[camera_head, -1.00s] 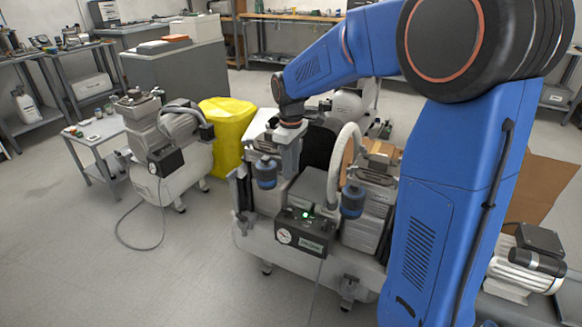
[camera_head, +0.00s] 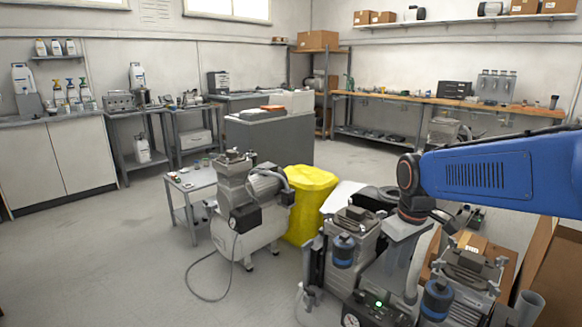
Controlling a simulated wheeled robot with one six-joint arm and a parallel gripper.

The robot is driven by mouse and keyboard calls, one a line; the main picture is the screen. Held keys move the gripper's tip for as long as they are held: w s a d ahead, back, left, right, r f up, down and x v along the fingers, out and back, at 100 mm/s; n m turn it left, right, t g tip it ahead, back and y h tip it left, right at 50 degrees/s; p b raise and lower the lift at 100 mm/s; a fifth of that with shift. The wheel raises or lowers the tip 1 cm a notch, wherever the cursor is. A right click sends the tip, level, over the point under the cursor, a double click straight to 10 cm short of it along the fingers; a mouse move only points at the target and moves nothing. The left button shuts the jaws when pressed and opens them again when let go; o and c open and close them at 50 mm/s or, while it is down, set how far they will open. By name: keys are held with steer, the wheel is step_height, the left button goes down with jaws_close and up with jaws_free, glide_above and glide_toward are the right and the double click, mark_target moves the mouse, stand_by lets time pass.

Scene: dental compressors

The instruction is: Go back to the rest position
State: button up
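My blue arm (camera_head: 500,170) reaches in from the right edge. Its dark wrist points down, with my gripper (camera_head: 403,230) below it, over the large compressor (camera_head: 335,268) at the lower right. The gripper's fingertips are not clear against the machine, so I cannot tell whether it is open or shut, or touching anything. The compressor has grey pump heads, dark blue canisters (camera_head: 343,250) and a black control box with a lit green light (camera_head: 379,304). The lower part of this compressor is cut off by the frame.
A smaller compressor (camera_head: 245,215) stands left of it, beside a yellow bin (camera_head: 307,195) and a low grey side table (camera_head: 188,182). Cardboard (camera_head: 555,270) stands at the right. A grey cabinet (camera_head: 270,138) and workbench (camera_head: 450,101) lie behind. The floor at left is clear.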

steer(key=s+d+m+t, duration=0.1)
steer(key=s+m, duration=0.1)
steer(key=s, duration=0.8)
steer(key=s+d+f+m+t, duration=0.1)
steer(key=s+m+t, duration=0.1)
steer(key=s, duration=0.7)
steer(key=shift+s+d+f+m, duration=0.25)
steer(key=shift+s+d+m, duration=0.1)
steer(key=shift+m, duration=0.45)
steer(key=shift+s, duration=0.1)
